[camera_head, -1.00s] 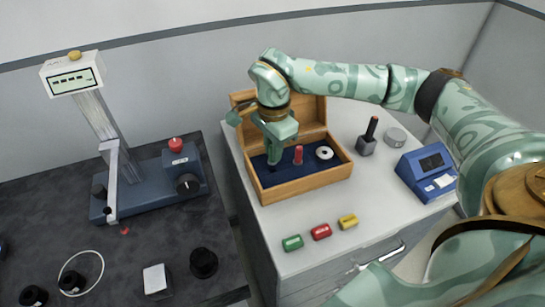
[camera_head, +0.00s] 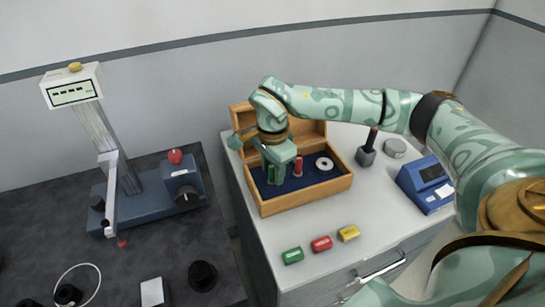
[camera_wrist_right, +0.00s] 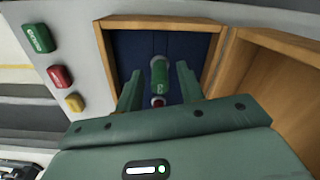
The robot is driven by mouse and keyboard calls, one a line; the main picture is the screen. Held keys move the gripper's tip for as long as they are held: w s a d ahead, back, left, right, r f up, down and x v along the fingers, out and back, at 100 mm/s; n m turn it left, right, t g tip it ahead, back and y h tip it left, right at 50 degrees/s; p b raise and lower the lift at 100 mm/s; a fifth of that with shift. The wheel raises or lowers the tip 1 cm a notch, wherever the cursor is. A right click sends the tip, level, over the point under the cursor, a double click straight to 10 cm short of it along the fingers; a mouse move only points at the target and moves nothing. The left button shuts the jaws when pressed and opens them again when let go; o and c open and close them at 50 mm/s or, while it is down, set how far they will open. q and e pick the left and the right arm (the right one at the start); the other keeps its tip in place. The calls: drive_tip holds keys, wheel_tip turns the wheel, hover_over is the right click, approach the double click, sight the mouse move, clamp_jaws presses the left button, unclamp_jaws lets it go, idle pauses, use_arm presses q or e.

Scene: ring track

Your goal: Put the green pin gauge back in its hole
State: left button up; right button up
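The green pin gauge (camera_wrist_right: 160,76) shows in the right wrist view between the two fingers of my right gripper (camera_wrist_right: 159,88), with a gap on each side. My right gripper (camera_head: 275,178) is open, reaching down into the left part of the open wooden box (camera_head: 305,203). In the head view its fingers hide the pin, and I cannot tell whether the pin is in a hole. A red pin (camera_head: 298,168) stands in the box's blue insert (camera_head: 309,184), just right of the gripper. My left gripper is not in view.
A white ring (camera_head: 324,163) lies in the box's right part. Green (camera_head: 292,256), red (camera_head: 321,244) and yellow (camera_head: 348,233) labelled blocks lie in front. A dark-handled stand (camera_head: 366,155) and a blue device (camera_head: 427,184) are to the right. A measuring stand (camera_head: 160,194) occupies the dark table.

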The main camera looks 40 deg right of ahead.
wheel_tip(320, 180, up, 16)
drive_tip(key=p, duration=0.4)
drive_tip(key=shift+a+r, duration=0.15)
drive_tip(key=shift+r, duration=0.05)
